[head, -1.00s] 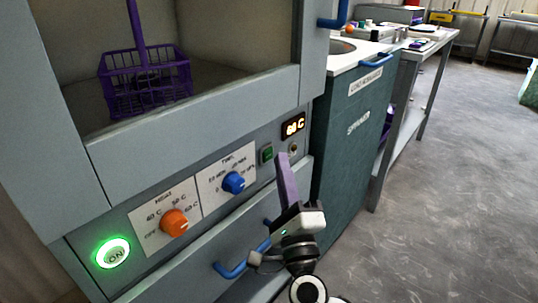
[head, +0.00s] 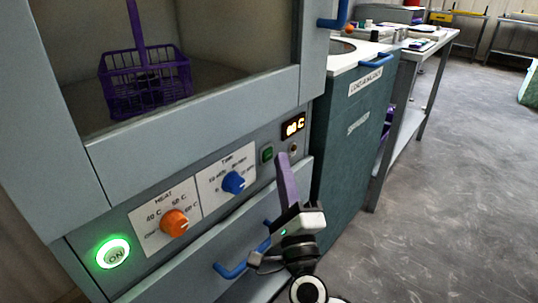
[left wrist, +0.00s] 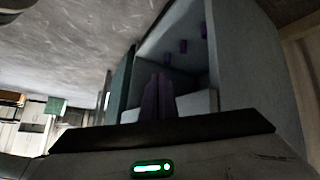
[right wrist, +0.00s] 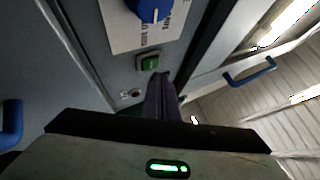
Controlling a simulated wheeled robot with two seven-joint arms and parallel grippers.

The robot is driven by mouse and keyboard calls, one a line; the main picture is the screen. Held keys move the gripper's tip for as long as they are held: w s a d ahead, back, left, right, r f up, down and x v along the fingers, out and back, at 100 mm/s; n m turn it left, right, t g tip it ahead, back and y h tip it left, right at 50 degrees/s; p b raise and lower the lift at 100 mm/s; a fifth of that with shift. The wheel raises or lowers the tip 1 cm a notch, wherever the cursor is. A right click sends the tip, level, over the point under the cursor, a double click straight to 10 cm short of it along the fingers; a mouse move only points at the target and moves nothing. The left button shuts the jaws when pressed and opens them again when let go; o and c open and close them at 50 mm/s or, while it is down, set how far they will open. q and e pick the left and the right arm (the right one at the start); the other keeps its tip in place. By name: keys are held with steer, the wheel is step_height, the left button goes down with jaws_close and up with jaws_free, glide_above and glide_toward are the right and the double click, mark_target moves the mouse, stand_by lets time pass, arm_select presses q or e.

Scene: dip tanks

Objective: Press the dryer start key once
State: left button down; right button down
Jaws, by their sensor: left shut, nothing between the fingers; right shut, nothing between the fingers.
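The dryer's front panel (head: 222,203) carries a green square key (head: 267,153), right of the blue timer knob (head: 234,182) and below the lit display (head: 293,126). The green key also shows in the right wrist view (right wrist: 149,63), just beyond my fingertips. My right gripper (head: 283,157) is shut and empty, its purple fingers pointing up at the panel just right of and below the key. I cannot tell whether it touches the panel. My left gripper is outside the head view; in the left wrist view (left wrist: 160,78) it is shut and empty.
An orange heat knob (head: 174,223) and a lit green ON button (head: 113,254) are further left on the panel. A purple basket (head: 147,82) stands in the dryer chamber. A blue handle (head: 232,270) sticks out below. Open floor lies to the right.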

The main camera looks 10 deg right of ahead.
steer(key=shift+w, duration=0.1)
stand_by(0.6)
steer(key=shift+w+a, duration=0.25)
steer(key=shift+a, duration=0.05)
steer(key=shift+w+a, duration=0.2)
steer(key=shift+w, duration=0.1)
stand_by(0.6)
steer(key=shift+s, duration=0.1)
stand_by(0.3)
steer(key=shift+s+d, duration=0.5)
steer(key=shift+s, duration=0.05)
